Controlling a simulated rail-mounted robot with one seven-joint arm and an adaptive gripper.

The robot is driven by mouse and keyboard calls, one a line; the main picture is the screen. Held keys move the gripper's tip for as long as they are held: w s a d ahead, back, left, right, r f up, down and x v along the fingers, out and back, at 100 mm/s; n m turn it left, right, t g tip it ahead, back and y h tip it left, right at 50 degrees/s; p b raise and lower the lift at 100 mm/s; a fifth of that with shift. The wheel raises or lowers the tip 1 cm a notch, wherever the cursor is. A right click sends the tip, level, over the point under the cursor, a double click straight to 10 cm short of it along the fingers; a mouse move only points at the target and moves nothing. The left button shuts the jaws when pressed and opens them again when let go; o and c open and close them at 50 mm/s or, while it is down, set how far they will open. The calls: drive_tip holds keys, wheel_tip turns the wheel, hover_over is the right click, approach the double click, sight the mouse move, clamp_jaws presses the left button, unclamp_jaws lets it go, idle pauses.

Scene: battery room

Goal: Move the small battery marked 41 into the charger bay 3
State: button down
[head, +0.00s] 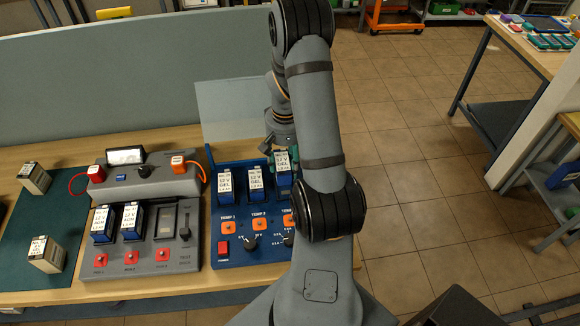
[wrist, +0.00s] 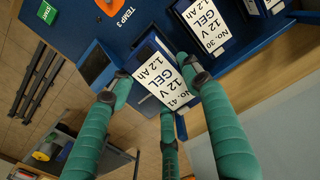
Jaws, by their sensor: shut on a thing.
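The small battery marked 41 (wrist: 163,72) has a white label reading No. 41, 12 V, GEL, 1.2 Ah. My gripper (wrist: 158,78), with teal fingers, is shut on it. In the head view the held battery (head: 283,166) is at the right end of the blue charger (head: 220,259), above the TEMP 3 label and higher than the two batteries beside it. A dark blue walled part (wrist: 97,66) shows beside the battery in the wrist view; bay 3 is mostly hidden, and I cannot tell if the battery's lower end is inside it.
Battery No. 30 (wrist: 205,27) stands in the neighbouring bay, close beside the held one. Another battery (head: 226,186) fills the first bay. A grey charger (head: 186,240) with two batteries stands left. Two loose batteries (head: 34,178) (head: 46,254) are on a green mat. A clear panel (head: 228,110) stands behind.

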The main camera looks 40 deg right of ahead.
sight(288, 161)
drive_tip(key=shift+s+d+f+b, duration=0.2)
drive_tip(key=shift+f+b, duration=0.15)
drive_tip(key=shift+f, duration=0.15)
drive_tip(key=shift+f+b, duration=1.7)
drive_tip(key=shift+f, duration=0.6)
drive_tip(key=shift+b, duration=0.35)
drive_tip(key=shift+f+b, duration=0.6)
drive_tip(key=c, duration=1.2)
unclamp_jaws()
drive_tip(key=shift+o, duration=0.2)
wheel_tip(288, 161, up, 11)
drive_tip(key=p, duration=0.8)
drive_tip(key=shift+r, duration=0.1)
drive_tip(key=shift+f, duration=0.2)
